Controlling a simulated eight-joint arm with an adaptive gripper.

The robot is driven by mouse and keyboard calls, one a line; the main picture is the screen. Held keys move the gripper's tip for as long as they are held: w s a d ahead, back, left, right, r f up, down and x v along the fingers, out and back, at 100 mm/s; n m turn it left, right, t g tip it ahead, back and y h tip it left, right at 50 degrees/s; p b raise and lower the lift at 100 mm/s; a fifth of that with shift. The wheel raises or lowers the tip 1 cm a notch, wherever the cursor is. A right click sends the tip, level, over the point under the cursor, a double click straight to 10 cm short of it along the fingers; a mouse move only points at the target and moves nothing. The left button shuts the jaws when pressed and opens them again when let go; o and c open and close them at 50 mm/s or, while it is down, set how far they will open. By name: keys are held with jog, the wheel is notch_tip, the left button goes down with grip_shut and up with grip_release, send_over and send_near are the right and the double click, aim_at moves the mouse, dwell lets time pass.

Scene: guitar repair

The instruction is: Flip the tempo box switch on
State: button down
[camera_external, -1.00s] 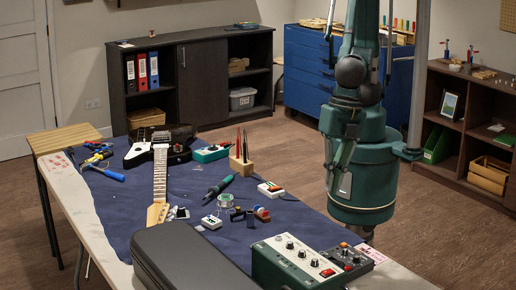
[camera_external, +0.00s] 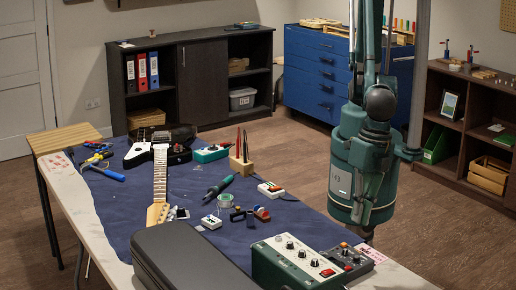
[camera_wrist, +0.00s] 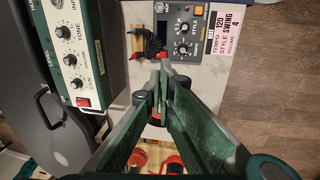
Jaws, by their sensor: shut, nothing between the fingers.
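The tempo box is a dark unit with knobs and a small orange part; in the wrist view it (camera_wrist: 184,32) lies at the upper middle, and in the outside view it (camera_external: 341,263) is at the near end of the bench. I cannot make out its switch or the switch's position. My gripper (camera_wrist: 162,78) has long green fingers that come together at their tips, shut and empty. In the wrist view the tips are just below the box's lower edge, apart from it in the picture. Their height is unclear. The outside view does not show the fingertips clearly.
A green amplifier-like unit (camera_external: 296,262) with knobs and a red switch stands left of the box. A printed tempo card (camera_wrist: 222,32) lies to its right. A black bristly item (camera_wrist: 149,42) is close left of the tips. A dark case (camera_external: 186,258) lies farther left.

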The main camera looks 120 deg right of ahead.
aim_at(346, 268)
jog(key=shift+f, duration=0.1)
jog(key=shift+w+f+b, duration=0.35)
jog(key=shift+w+f, duration=0.05)
jog(key=shift+f, duration=1.85)
jog(key=shift+w+f+b, duration=0.35)
jog(key=shift+f+b, duration=0.05)
jog(key=shift+f, duration=1.9)
jog(key=shift+w+f+b, duration=0.35)
jog(key=shift+w+f, duration=0.05)
jog(key=shift+f, duration=1.85)
